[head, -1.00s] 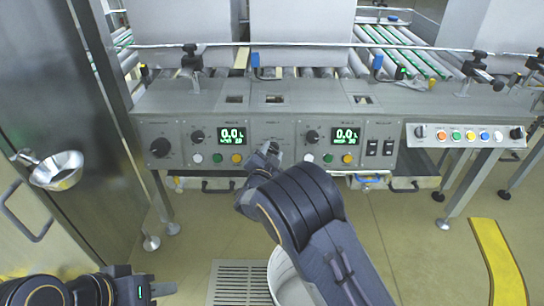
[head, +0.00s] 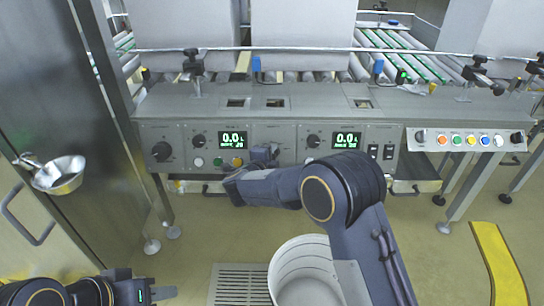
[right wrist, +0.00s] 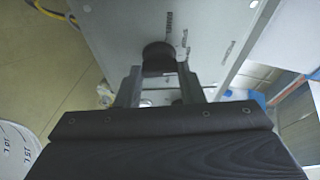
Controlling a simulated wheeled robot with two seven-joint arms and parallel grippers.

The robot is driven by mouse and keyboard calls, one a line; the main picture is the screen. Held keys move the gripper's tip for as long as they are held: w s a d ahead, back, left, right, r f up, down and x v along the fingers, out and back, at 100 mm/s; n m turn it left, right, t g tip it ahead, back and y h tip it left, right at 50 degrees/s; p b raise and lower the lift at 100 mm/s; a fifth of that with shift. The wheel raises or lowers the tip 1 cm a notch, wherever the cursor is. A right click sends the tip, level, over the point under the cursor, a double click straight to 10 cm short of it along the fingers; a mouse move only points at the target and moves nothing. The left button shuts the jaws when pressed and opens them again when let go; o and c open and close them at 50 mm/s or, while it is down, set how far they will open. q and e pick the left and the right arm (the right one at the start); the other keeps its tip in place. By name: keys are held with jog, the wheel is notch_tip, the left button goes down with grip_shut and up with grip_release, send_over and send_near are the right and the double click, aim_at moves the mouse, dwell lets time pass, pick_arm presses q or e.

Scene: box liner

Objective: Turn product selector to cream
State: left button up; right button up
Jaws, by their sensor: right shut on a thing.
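The product selector is a black round knob (right wrist: 158,57) on a grey panel, with small printed labels around it that I cannot read. In the right wrist view my right gripper (right wrist: 157,78) has a finger on each side of the knob and is shut on it. In the head view my right gripper (head: 265,155) is at the middle control panel (head: 288,132), and the knob is hidden behind it. My left gripper (head: 160,292) is low at the left, away from the panel; whether it is open does not show clearly.
Green displays (head: 232,140) and (head: 346,140), with buttons and other black knobs (head: 161,151), flank the middle panel. A colored button box (head: 464,139) is at the right. A metal funnel (head: 60,176) hangs at the left.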

jog(key=shift+m, duration=0.4)
jog(key=o, duration=1)
jog(key=p+v, duration=0.2)
jog(key=v, duration=0.5)
jog(key=shift+s+a+r, duration=0.15)
jog(key=shift+s, duration=0.2)
